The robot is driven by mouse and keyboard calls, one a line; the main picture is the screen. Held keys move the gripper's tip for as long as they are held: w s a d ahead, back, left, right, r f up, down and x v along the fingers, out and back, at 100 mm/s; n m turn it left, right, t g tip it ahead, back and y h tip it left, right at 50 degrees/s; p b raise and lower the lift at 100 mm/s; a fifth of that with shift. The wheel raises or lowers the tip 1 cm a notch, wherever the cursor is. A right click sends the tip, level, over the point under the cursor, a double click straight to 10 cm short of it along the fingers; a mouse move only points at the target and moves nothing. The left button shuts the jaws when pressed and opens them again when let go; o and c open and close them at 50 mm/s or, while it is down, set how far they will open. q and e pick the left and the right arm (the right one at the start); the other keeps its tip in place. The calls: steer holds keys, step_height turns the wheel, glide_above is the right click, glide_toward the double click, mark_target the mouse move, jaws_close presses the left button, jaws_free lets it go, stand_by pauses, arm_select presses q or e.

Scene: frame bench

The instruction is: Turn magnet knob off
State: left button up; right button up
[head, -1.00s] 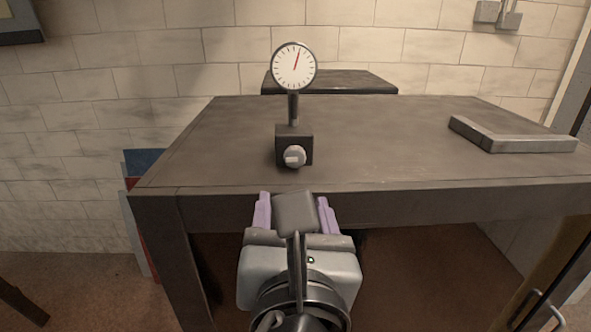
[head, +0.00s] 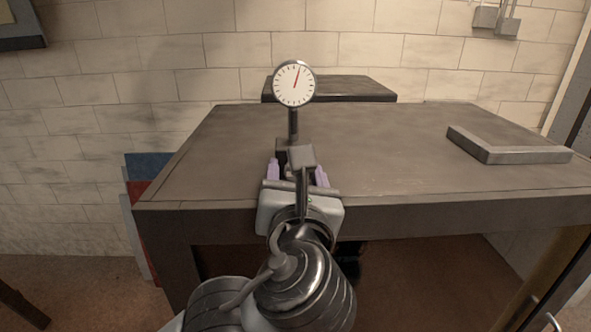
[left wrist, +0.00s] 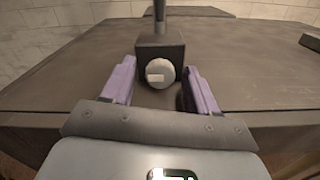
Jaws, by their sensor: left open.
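A dial gauge (head: 294,83) with a red needle stands on a post above a dark magnet base (head: 283,146) on the bench. In the head view my left gripper (head: 297,170) covers most of the base and hides the knob. In the left wrist view the round pale magnet knob (left wrist: 160,73), with a raised light bar lying about level, sits on the front of the dark base (left wrist: 172,48). My left gripper (left wrist: 158,85) is open. Its purple fingers lie to the left and right of the knob, with gaps on both sides. My right gripper is not in view.
The grey bench top (head: 400,150) is mostly clear around the base. A metal square (head: 510,148) lies at its right side. A dark slab (head: 335,90) is behind the gauge, near the brick wall. The bench's front edge runs beneath my left arm.

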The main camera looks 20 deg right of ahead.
arm_select(q)
steer(key=shift+w, duration=0.2)
steer(key=c, duration=1)
steer(key=n+b, duration=0.2)
steer(key=shift+f+n, duration=0.2)
steer(key=shift+n, duration=0.1)
steer(key=shift+c, duration=0.2)
steer(key=shift+n+b, duration=0.75)
steer(key=shift+n, duration=0.25)
steer(key=shift+r+n, duration=0.2)
steer(key=shift+n, duration=0.3)
